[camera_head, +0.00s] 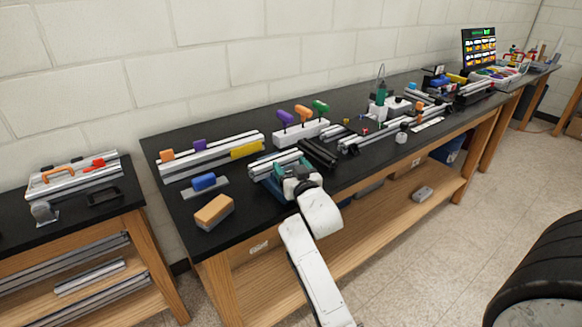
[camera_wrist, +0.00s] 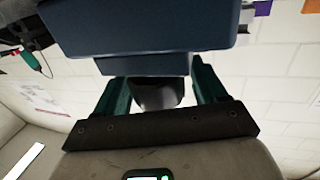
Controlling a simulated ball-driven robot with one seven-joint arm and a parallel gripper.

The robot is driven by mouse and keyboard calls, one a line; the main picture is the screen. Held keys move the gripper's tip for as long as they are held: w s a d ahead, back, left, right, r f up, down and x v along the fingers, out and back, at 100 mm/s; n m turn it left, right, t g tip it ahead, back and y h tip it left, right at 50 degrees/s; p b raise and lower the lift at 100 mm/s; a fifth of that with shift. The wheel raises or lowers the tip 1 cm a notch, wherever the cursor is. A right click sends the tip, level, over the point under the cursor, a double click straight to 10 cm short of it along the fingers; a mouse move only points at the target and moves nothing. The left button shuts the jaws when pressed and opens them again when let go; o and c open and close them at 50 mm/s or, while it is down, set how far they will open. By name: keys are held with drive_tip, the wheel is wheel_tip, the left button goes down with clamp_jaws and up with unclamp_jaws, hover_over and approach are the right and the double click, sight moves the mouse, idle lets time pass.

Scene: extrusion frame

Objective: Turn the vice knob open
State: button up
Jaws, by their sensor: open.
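The blue-teal vice (camera_head: 263,172) sits near the front edge of the black bench, with silver extrusion pieces (camera_head: 276,158) at its top. In the wrist view its blue body (camera_wrist: 140,28) fills the upper middle. The dark grey vice knob (camera_wrist: 158,93) hangs between the two green fingers of my gripper (camera_wrist: 160,82). The fingers stand apart on either side of the knob, with visible gaps. In the head view my gripper (camera_head: 294,182) is at the vice's front, and my wrist hides the knob there. I cannot tell the knob's turn angle.
Left of the vice are a brown-orange block (camera_head: 214,212) and a blue-handled tool (camera_head: 204,182). A black bar (camera_head: 318,153) lies close on the right. Behind stands a white holder (camera_head: 300,132) with coloured T-handles. Open floor lies in front right.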

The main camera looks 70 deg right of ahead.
drive_tip(key=c, duration=1)
drive_tip(key=shift+o, duration=0.2)
drive_tip(key=shift+r+p, duration=0.35)
drive_tip(key=shift+p, duration=0.8)
drive_tip(key=shift+n+t+y+p, duration=0.3)
drive_tip(key=shift+t+p, duration=0.1)
drive_tip(key=shift+p, duration=0.6)
drive_tip(key=shift+f+p, duration=0.2)
drive_tip(key=shift+p, duration=0.2)
drive_tip(key=shift+f, duration=0.1)
drive_tip(key=o, duration=1)
drive_tip(key=shift+c, duration=0.2)
